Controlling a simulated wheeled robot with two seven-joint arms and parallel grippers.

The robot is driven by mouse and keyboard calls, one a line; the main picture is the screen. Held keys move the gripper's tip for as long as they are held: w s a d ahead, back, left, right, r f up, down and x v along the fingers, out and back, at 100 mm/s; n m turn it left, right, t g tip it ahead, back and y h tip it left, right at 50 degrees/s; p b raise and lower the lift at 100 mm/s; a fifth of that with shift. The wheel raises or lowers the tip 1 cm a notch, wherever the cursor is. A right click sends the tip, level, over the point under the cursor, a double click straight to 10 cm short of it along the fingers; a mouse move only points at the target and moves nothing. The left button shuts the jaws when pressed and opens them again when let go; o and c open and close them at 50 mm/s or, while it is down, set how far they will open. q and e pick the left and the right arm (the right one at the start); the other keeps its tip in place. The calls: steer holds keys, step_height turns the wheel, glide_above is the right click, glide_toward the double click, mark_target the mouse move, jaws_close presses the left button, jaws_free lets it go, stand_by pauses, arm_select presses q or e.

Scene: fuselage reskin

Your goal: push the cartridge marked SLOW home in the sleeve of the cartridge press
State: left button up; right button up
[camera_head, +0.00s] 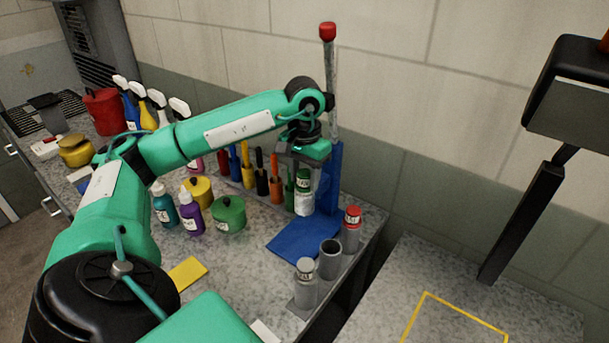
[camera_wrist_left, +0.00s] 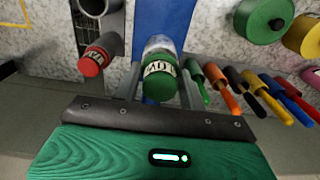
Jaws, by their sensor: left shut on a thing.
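The cartridge press is blue, with a flat base (camera_head: 300,238), an upright column and a tall lever ending in a red knob (camera_head: 327,31). A pale cartridge with a green cap (camera_head: 304,200) stands upright in front of the column, above the base. My left gripper (camera_head: 304,164) is at its top, pointing down. In the left wrist view its fingers (camera_wrist_left: 158,88) are shut on the green-capped cartridge (camera_wrist_left: 160,68), one on each side. The label there is too small and upside down to read surely. I cannot tell how deep it sits in the sleeve. My right gripper is out of view.
A grey rack holds a pale-capped cartridge (camera_head: 305,280), an empty tube (camera_head: 330,258) and a red-capped cartridge (camera_head: 352,228). Several coloured-handled tools (camera_head: 261,178) stand left of the press, with a green pot (camera_head: 228,213) and bottles (camera_head: 190,208) nearby. A yellow-outlined area (camera_head: 450,312) on the right table is clear.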

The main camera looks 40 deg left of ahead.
arm_select(q)
steer(key=shift+f+b, duration=0.5)
steer(key=shift+f, duration=0.15)
steer(key=o, duration=1.1)
steer(key=shift+r, duration=0.15)
steer(key=shift+r+p, duration=1.45)
steer(key=shift+r, duration=0.95)
